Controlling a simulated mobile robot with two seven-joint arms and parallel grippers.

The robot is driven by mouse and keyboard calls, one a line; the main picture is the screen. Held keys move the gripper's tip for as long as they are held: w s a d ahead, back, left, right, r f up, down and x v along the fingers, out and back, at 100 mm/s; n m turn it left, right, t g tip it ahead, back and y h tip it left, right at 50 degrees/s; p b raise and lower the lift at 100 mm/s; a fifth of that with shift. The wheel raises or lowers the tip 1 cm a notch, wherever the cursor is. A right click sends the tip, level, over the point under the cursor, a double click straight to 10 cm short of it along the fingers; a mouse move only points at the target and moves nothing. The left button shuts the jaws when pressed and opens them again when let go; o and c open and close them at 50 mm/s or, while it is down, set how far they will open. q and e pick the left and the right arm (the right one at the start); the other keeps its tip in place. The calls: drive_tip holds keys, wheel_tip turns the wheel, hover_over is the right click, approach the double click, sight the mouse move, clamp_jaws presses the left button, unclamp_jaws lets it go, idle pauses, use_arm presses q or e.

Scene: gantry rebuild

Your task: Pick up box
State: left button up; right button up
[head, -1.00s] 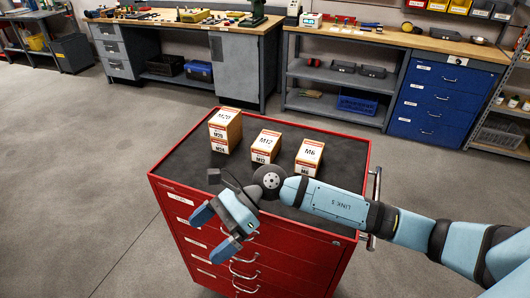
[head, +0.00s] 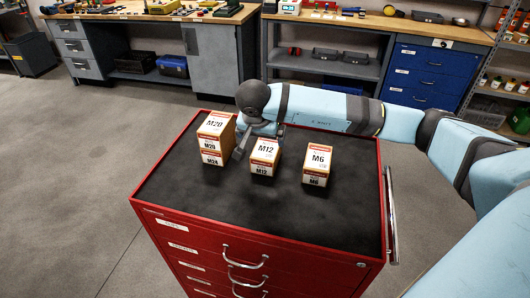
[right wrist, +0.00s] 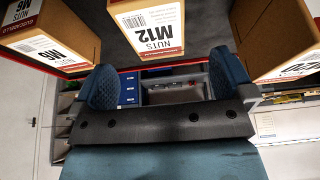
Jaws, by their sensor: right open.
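Three cartons stand in a row on the black top of the red cabinet. The M12 box (head: 264,157) is in the middle, the M6 box (head: 318,163) at the right. At the left the M20 box (head: 215,128) sits on a box marked M24 (head: 212,158). My right gripper (head: 259,142) is open just behind the M12 box, one finger between it and the M20 stack. In the right wrist view the open fingers (right wrist: 163,75) point toward the M12 box (right wrist: 150,28), which lies roughly between them, apart from both. My left gripper is out of view.
The red cabinet (head: 200,222) has bare black top in front of the boxes. The M6 box (right wrist: 50,30) and M20 box (right wrist: 280,40) flank the fingers in the right wrist view. A blue drawer unit (head: 427,75) and workbenches stand behind.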

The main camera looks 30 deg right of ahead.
sight(266, 148)
drive_tip(key=x, duration=0.3)
drive_tip(key=shift+w+d+f, duration=0.1)
drive_tip(key=shift+f, duration=0.2)
drive_tip(key=shift+d+f+p, duration=0.2)
drive_tip(key=shift+f+p, duration=0.1)
drive_tip(key=shift+f, duration=0.2)
drive_tip(key=x, duration=0.3)
drive_tip(key=shift+d+f+p, duration=0.2)
drive_tip(key=shift+f+p, duration=0.15)
drive_tip(key=shift+w+f, duration=0.1)
drive_tip(key=shift+f, duration=0.25)
use_arm(q)
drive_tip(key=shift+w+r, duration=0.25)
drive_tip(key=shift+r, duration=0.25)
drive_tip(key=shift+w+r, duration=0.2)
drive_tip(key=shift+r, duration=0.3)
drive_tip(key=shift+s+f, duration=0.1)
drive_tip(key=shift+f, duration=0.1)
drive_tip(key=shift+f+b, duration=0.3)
drive_tip(key=shift+b, duration=0.05)
use_arm(e)
drive_tip(key=shift+d+f, duration=0.1)
drive_tip(key=shift+f, duration=0.1)
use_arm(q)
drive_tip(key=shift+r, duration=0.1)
